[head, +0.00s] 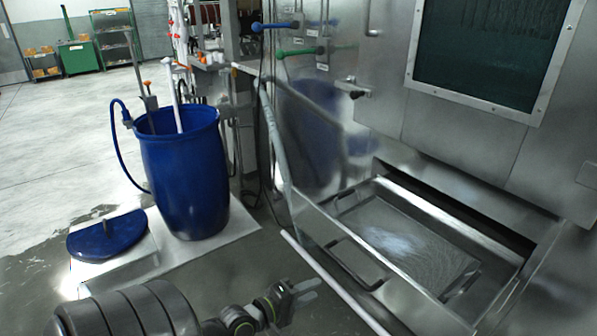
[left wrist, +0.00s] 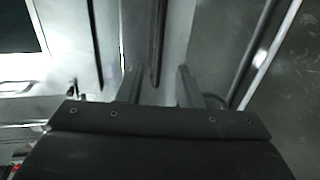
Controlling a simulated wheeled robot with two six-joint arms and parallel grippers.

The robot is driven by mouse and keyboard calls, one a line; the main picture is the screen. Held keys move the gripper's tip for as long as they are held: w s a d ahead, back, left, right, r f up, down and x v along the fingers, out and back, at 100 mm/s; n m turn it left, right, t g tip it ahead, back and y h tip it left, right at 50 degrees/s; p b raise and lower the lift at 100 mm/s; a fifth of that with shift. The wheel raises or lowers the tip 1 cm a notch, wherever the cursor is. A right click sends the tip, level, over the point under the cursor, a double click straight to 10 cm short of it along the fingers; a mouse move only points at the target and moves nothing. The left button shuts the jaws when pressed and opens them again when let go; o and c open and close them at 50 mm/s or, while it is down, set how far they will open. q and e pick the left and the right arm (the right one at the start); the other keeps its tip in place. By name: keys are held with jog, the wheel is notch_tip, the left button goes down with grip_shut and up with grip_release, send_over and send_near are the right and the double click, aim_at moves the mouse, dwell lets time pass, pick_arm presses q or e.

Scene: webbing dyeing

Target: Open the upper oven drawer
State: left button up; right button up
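The oven is the large steel machine (head: 385,135) at the right of the head view. A steel drawer (head: 318,228) stands pulled out from its lower front, with a shallow metal tray (head: 405,245) in it and a dark gap behind. I cannot tell whether this is the upper drawer. A pale bar (head: 325,275) runs along the drawer's front side. My right gripper is out of view.
A blue barrel (head: 182,175) stands on a pale platform (head: 225,228) to the left, with a blue lid (head: 107,235) beside it. Blue (head: 272,26) and green (head: 295,52) valve handles stick out from the machine. Open floor lies at the far left.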

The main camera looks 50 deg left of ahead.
pick_arm(q)
jog(key=shift+v, duration=1.55)
jog(key=s+a+f+m+g+y, duration=0.1)
jog(key=s+f+m+g, duration=0.15)
jog(key=f, duration=0.65)
jog(key=s+a+f+m+g+y, duration=0.1)
jog(key=s+f+m+g, duration=0.2)
jog(key=f, duration=0.7)
jog(key=s+a+f+m+g+y, duration=0.1)
jog(key=s+a+f+m+g, duration=0.1)
jog(key=s+f, duration=0.5)
jog(key=s+d+f+m+g, duration=0.3)
jog(key=s+d+f, duration=0.3)
jog(key=s+f, duration=0.2)
jog(key=s+d+f+m+g+h, duration=0.1)
jog(key=s+d+f+m+g, duration=0.3)
jog(key=s+f, duration=0.5)
jog(key=shift+d+f+m, duration=0.45)
jog(key=shift+d+m, duration=0.6)
jog(key=shift+m, duration=0.1)
